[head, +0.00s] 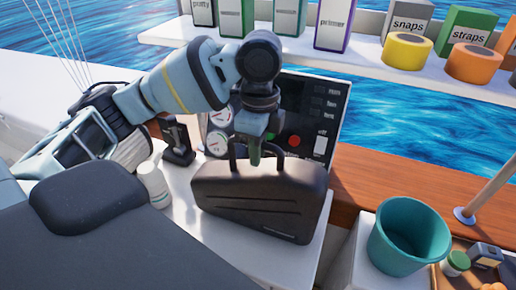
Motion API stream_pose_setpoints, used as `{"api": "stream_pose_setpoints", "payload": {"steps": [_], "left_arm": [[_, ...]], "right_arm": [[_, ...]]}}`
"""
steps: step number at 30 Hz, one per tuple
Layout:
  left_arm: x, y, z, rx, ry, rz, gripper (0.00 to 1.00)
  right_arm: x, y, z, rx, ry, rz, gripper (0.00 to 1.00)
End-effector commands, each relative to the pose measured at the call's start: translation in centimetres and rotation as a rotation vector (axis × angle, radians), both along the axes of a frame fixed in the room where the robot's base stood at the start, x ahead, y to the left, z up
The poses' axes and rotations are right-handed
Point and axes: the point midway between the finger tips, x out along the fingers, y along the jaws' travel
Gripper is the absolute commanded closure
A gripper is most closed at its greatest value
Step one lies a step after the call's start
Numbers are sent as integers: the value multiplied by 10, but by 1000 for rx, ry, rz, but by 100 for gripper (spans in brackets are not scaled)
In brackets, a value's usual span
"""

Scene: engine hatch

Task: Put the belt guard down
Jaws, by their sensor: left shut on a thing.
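The belt guard, a dark grey box-like cover (255,203) with a handle on top, is upright over the white counter at the middle of the head view. My left gripper (255,158) is shut on its handle from above. I cannot tell whether the guard's underside touches the counter. My right gripper is not in view.
A panel with gauges and switches (315,115) stands behind the guard. A white bottle (153,185) and a dark lever unit (178,143) are to its left. A teal bucket (409,238) is at right. A shelf (365,62) holds boxes and tape rolls.

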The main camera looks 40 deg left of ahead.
Motion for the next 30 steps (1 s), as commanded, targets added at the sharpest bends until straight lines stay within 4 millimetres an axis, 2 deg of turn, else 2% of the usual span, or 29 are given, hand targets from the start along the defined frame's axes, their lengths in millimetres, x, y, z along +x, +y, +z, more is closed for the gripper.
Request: {"api": "stream_pose_setpoints", "payload": {"steps": [4, 5, 9, 20, 26, 30], "left_arm": [[0, 0, 0, -1, -3, 0, 100], [0, 0, -2, -1, 0, 0, 83], [0, 0, -2, 0, 0, 0, 64], [0, 0, 0, 0, 0, 0, 63], [2, 0, 28, -1, -5, 1, 63], [4, 1, 62, 0, -11, 1, 63]], "right_arm": [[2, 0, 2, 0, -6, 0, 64], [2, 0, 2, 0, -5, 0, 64], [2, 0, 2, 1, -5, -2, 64], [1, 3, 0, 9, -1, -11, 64], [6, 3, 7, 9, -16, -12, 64], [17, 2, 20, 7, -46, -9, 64]]}}
